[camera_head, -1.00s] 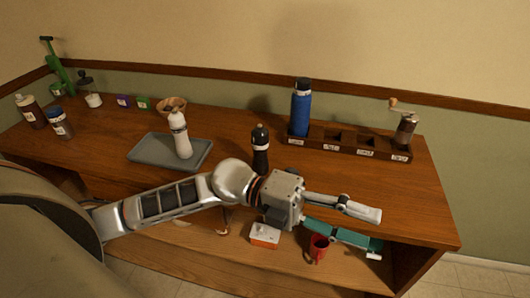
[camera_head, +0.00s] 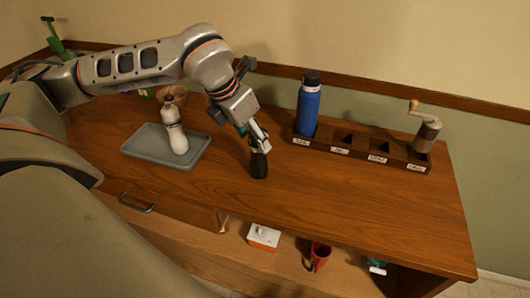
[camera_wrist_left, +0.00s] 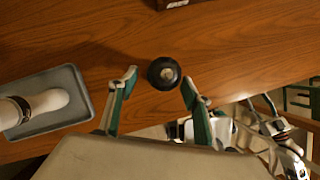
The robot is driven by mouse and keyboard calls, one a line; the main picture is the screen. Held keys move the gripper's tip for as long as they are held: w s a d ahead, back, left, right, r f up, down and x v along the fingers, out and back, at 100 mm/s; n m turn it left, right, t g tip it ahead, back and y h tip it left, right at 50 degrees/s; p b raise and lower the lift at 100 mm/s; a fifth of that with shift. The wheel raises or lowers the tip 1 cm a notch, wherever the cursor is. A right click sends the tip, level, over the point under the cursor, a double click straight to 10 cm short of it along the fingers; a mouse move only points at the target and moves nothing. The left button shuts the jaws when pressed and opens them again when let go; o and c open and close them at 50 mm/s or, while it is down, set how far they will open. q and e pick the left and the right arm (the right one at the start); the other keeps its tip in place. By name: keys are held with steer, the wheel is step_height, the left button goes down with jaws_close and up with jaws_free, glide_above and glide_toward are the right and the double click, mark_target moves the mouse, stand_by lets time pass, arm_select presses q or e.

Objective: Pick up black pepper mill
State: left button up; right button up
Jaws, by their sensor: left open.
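The black pepper mill (camera_head: 259,165) stands upright on the wooden counter, right of the grey tray. Its upper part is hidden behind my left gripper (camera_head: 258,141), which points down over it from behind. In the left wrist view the round dark top of the pepper mill (camera_wrist_left: 164,73) shows from above. It lies between the two open green-lined fingertips of my left gripper (camera_wrist_left: 159,82), with a gap on each side.
A dark rack (camera_head: 350,145) holds a blue bottle (camera_head: 308,105) and a hand grinder (camera_head: 427,132) on the right. A red mug (camera_head: 320,255) is on the lower shelf. The counter's right front is clear.

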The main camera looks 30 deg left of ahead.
mark_target(259, 158)
arm_select(q)
steer(key=shift+w+f, duration=0.2)
steer(key=shift+f, duration=0.1)
steer(key=shift+d+f, duration=0.1)
steer(key=shift+f, duration=0.55)
steer(key=x, duration=0.4)
steer(key=shift+w+d+p, duration=0.25)
steer(key=shift+w+p, duration=0.1)
steer(key=shift+w+f, duration=0.25)
steer(key=shift+f, duration=0.3)
steer(key=c, duration=1.3)
arm_select(e)
steer(key=shift+r, duration=0.55)
arm_select(q)
steer(key=shift+r, duration=0.1)
jaws_close()
